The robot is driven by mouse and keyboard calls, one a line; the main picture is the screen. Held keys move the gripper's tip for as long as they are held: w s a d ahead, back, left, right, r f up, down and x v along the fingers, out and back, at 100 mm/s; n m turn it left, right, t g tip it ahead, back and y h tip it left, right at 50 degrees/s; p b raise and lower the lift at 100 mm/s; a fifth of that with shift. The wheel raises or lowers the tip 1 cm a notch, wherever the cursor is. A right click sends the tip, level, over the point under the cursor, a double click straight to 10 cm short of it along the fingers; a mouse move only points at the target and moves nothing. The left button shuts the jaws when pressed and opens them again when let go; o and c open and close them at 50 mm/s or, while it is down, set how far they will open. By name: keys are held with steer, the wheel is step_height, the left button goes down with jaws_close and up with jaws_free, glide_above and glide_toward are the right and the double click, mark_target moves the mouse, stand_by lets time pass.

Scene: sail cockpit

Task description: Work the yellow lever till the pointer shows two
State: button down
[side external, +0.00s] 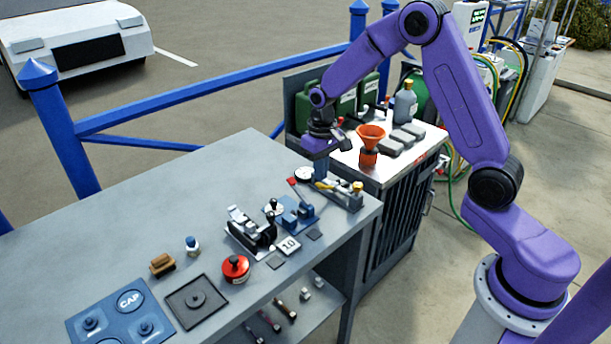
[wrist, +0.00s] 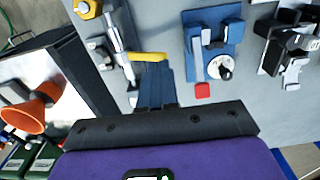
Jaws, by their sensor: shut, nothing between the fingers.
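The yellow lever (side external: 324,186) is on a grey metal fixture (side external: 346,196) near the bench's far right corner. In the wrist view the yellow lever (wrist: 148,56) lies across just beyond my fingertips. My gripper (side external: 321,177) points down beside the lever, its blue fingers closed together with nothing between them. In the wrist view my gripper (wrist: 152,66) has its tips at the lever; I cannot tell if they touch it. A white round dial (side external: 304,175) stands just left of the fingers; its pointer is too small to read. The fingers mostly hide it in the wrist view.
A blue clamp fixture (side external: 292,214) and a black and silver mechanism (side external: 250,229) stand to the left. An orange funnel (side external: 371,132) stands on the cabinet behind. The bench's left rear is clear.

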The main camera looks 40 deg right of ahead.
mark_target(321, 184)
stand_by(0.4)
steer(key=shift+f, duration=2.3)
steer(key=shift+r, duration=3.35)
step_height(321, 184, up, 4)
steer(key=shift+f, duration=3.05)
steer(key=shift+f, duration=0.15)
